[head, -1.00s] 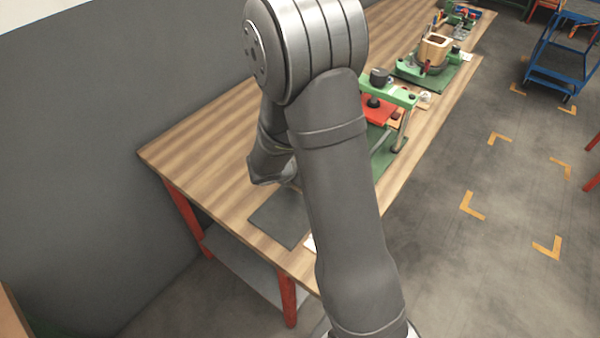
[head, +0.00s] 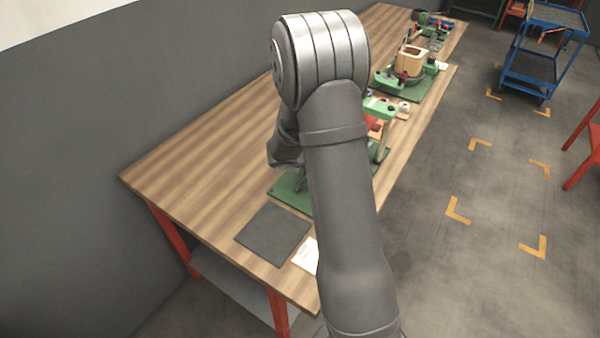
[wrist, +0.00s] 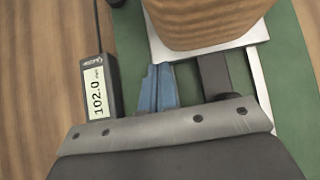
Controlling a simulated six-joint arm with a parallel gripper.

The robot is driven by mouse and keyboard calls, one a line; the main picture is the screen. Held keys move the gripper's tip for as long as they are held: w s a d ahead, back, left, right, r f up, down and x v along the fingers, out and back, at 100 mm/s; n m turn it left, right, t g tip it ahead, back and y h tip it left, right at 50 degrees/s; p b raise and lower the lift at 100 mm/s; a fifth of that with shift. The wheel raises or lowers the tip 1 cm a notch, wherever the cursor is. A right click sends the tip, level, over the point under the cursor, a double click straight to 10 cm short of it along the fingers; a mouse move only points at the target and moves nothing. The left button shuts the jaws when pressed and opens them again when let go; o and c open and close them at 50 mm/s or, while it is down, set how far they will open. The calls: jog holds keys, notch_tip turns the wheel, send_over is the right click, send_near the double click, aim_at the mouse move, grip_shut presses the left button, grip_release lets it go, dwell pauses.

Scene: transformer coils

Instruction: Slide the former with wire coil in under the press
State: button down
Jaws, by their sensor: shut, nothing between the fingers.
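In the wrist view the former with wire coil (wrist: 208,18) is a large brown rounded block at the top, cut off by the frame edge. It stands on a pale plate (wrist: 210,50). My gripper (wrist: 158,72) shows as two blue-grey fingers pressed together, empty. The fingertips are close to the plate's near edge; I cannot tell whether they touch it. In the head view my arm hides the gripper and partly hides the press, with its green frame (head: 380,107) and a bit of red plate (head: 375,124).
A digital gauge (wrist: 98,95) reading 102.0 stands left of my fingers. A green base (wrist: 290,75) lies beneath. A dark mat (head: 272,234) and white card (head: 306,254) lie near the table's front. A wooden former (head: 411,60) stands farther back on another green base.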

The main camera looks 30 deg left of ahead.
jog(key=w, duration=0.5)
jog(key=shift+w, duration=0.35)
jog(key=shift+s, duration=0.5)
jog(key=s, duration=0.3)
jog(key=shift+s, duration=0.3)
jog(key=v, duration=0.9)
jog(key=shift+s+r, duration=0.15)
jog(key=shift+r, duration=0.2)
